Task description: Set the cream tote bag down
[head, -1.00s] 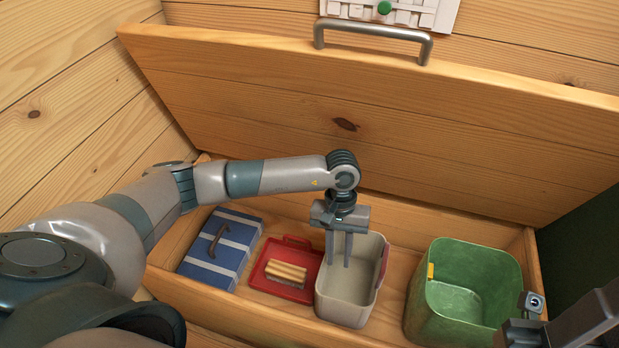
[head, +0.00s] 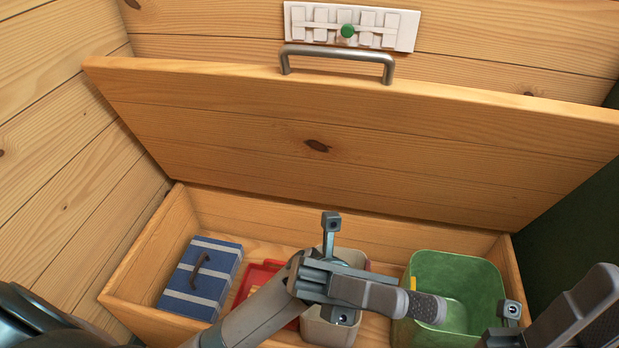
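The cream tote bag (head: 322,332) stands on the floor of the open wooden chest, between the red tray and the green bin. My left gripper (head: 432,308) crosses in front of it and hides much of it. The fingers point right, over the near side of the green bin. One dark finger pad shows clearly, and the other finger is hidden, so I cannot tell the opening. I see no tote in its grasp. My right gripper (head: 590,312) is partly in view at the lower right edge, with its opening unclear.
A blue case (head: 203,282) lies at the chest's left end, with a red tray (head: 262,270) beside it. A green bin (head: 468,280) stands at the right end. The raised wooden lid (head: 350,140) with its metal handle (head: 337,52) stands behind.

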